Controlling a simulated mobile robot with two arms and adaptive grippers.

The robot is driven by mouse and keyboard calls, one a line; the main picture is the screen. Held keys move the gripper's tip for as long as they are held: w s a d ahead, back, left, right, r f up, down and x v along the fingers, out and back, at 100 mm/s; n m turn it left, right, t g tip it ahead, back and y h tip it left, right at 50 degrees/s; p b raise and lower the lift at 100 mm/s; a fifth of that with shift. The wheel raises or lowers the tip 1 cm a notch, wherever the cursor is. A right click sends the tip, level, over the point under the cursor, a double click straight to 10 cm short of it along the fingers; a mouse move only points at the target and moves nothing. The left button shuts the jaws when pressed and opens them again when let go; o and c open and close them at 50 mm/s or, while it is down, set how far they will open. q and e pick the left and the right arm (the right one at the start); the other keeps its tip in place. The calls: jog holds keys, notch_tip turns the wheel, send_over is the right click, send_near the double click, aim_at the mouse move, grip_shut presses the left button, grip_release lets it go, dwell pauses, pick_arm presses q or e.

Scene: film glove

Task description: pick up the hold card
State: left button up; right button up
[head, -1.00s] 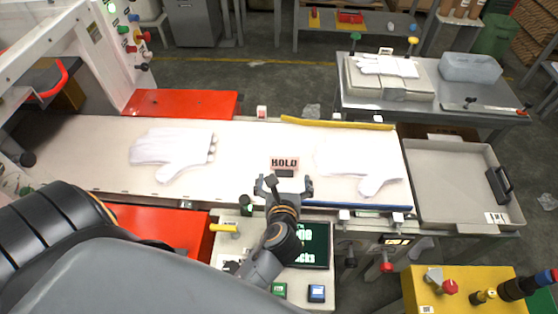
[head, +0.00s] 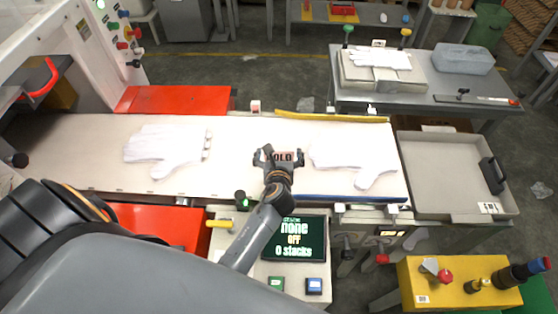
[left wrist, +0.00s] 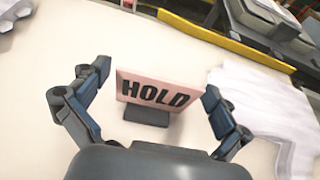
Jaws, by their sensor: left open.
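The hold card (head: 285,157) is a small pink card with black HOLD lettering. It stands on the white belt between two white gloves, and my gripper partly covers it in the head view. In the left wrist view the card (left wrist: 154,92) stands upright in a dark base (left wrist: 146,116). My left gripper (head: 279,153) is open, with one finger on each side of the card. In the left wrist view the left gripper (left wrist: 155,92) shows gaps between the fingers and the card's edges. My right gripper is not in view.
One white glove (head: 166,148) lies left of the card and another (head: 354,163) lies close on its right. A yellow bar (head: 330,117) runs along the belt's far edge. A grey tray (head: 440,190) stands at the right. A screen (head: 295,239) is in front.

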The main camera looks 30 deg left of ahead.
pick_arm(q)
jog(key=shift+c, duration=0.2)
jog(key=c, duration=0.8)
jog(key=shift+s, duration=0.1)
jog(key=shift+r, duration=0.15)
